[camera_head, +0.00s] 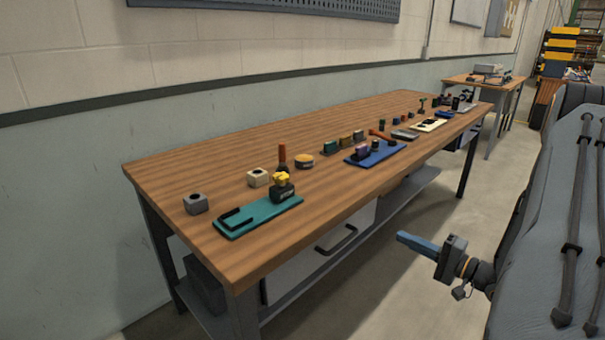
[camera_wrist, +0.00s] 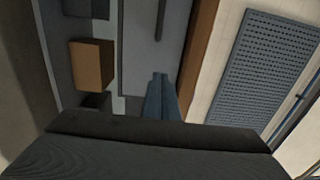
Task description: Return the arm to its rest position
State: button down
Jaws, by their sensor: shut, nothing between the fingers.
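My gripper (camera_head: 401,237) shows in the head view at the lower right, in front of the long wooden workbench (camera_head: 215,200). It is clear of the bench, over the floor, with its blue fingers pointing left. In the wrist view the two blue fingers (camera_wrist: 160,76) lie together with nothing between them. The dark body of my wrist fills the bottom of that view. Most of my arm behind the wrist is out of sight.
A teal tray (camera_head: 233,224), a blue tray (camera_head: 392,151) and a pale yellow tray (camera_head: 425,126) lie along the bench's front, with small parts around them. Below, the wrist view shows a brown box (camera_wrist: 92,65) on the shelf. Open floor (camera_head: 400,290) lies before the bench.

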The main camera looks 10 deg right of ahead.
jog(key=w+a+r+n+g+h+p, duration=0.35)
jog(key=w+h, duration=0.25)
jog(key=w, duration=0.2)
notch_tip(320, 180, up, 5)
jog(key=s+a+n+g+h+p, duration=0.2)
jog(key=a+n+g+h, duration=0.1)
jog(key=h, duration=0.1)
jog(key=s+a+r+n+g+p, duration=0.2)
jog(key=s+a+r+g, duration=0.2)
jog(key=s+a, duration=0.5)
jog(key=s+a+r+n+g+p, duration=0.2)
jog(key=s+a+r, duration=0.4)
jog(key=s, duration=1.2)
jog(key=a+n+g, duration=0.1)
jog(key=a+g, duration=0.1)
jog(key=a, duration=0.1)
jog(key=shift+a+g, duration=0.35)
jog(key=shift+a, duration=0.05)
